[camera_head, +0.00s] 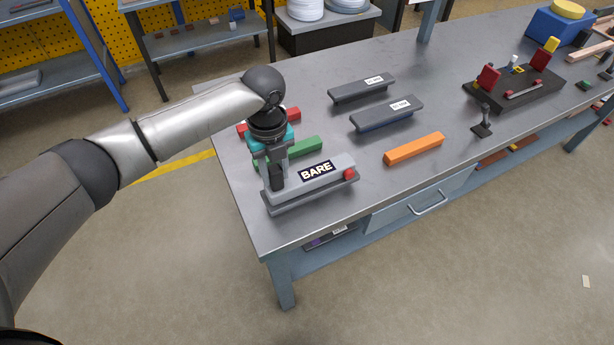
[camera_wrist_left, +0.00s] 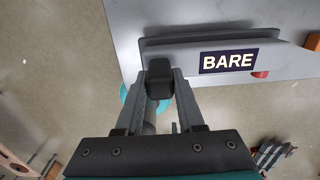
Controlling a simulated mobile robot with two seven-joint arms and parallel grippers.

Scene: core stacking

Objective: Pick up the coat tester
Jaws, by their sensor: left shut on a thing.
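The coat tester (camera_head: 318,178) looks like a long grey body with a dark "BARE" panel and a red knob at its right end. It is at the front left corner of the bench, over a grey base, and I cannot tell whether they touch. It also shows in the left wrist view (camera_wrist_left: 285,55). My left gripper (camera_head: 277,182) points down at its left end. Its fingers are shut on a dark block (camera_wrist_left: 159,78) there, which appears to be the tester's grip. My right gripper is not in view.
A green bar (camera_head: 305,148) lies close behind the tester, with a red bar (camera_head: 290,115) farther back. An orange bar (camera_head: 414,148) and two grey labelled holders (camera_head: 386,116) (camera_head: 361,88) lie to the right. A black fixture (camera_head: 515,92) stands farther right.

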